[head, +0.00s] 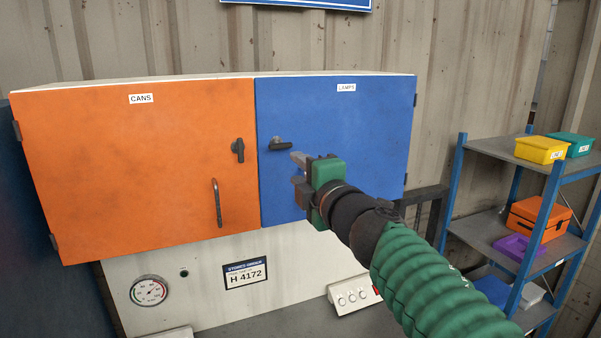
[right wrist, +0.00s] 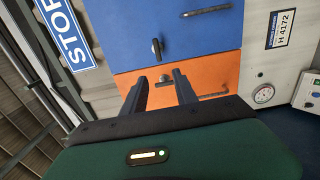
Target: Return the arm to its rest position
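My right gripper (head: 300,172) is held out in front of the blue LAMPS door (head: 350,125), just below and right of its dark latch (head: 280,144). In the right wrist view, the two dark fingers of this gripper (right wrist: 160,78) stand apart with nothing between them. The blue door (right wrist: 200,40) shows there too, with a latch (right wrist: 156,48) and a bar handle (right wrist: 205,11), neither of them held. In the head view, the gripper hides part of the blue door. My left gripper is not in view.
The orange CANS door (head: 130,170) is shut, with a latch (head: 238,150) and bar handle (head: 217,203). Below are a gauge (head: 148,290) and a button box (head: 355,296). At right stands a blue-framed shelf (head: 480,228) with coloured boxes. A blue sign (right wrist: 65,35) hangs above.

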